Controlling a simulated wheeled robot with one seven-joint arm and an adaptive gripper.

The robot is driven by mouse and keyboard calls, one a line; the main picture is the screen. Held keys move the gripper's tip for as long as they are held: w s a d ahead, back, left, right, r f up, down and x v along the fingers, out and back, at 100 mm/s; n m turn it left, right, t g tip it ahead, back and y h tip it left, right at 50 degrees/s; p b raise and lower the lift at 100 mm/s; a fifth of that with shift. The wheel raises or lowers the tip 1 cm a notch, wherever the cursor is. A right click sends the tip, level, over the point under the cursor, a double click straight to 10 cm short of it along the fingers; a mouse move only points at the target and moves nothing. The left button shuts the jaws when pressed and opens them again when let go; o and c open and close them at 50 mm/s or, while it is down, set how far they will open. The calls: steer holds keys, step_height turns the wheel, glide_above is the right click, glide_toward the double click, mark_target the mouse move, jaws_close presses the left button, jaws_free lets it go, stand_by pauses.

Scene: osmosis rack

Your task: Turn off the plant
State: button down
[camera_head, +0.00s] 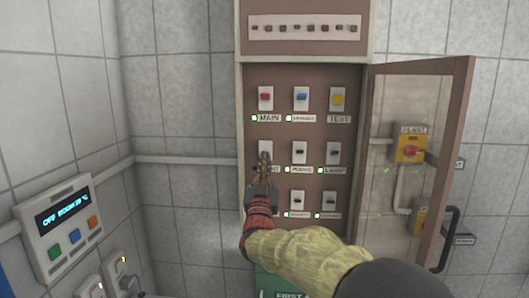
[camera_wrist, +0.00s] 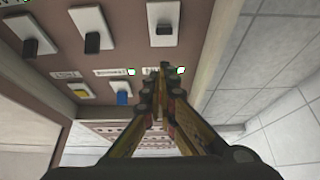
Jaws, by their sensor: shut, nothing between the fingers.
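The switch panel (camera_head: 283,78) stands open in the head view. The left switch of its middle row (camera_head: 265,147) has a pale plate and a label partly hidden behind my gripper; its visible end reads like "NT". In the wrist view a plate with a black toggle (camera_wrist: 163,28) appears to be this same switch. My gripper (camera_head: 265,158) is shut and empty, its tips in front of the lower part of that plate. I cannot tell whether they touch it. In the wrist view my gripper (camera_wrist: 165,70) points toward the panel. The lamp beside this label is hidden.
The top row has red MAIN (camera_head: 265,97), blue (camera_head: 301,97) and yellow TEST (camera_head: 338,98) switches. Other black switches sit right and below. The glazed door (camera_head: 465,110) stands open at right, with a yellow PLANT box (camera_head: 411,147) behind it. A thermostat (camera_head: 61,225) is at left.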

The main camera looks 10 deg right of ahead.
steer(key=v, duration=0.4)
steer(key=shift+s+a+f, duration=0.1)
steer(key=shift+a+f, duration=0.1)
steer(key=shift+f, duration=0.15)
steer(key=shift+f, duration=0.1)
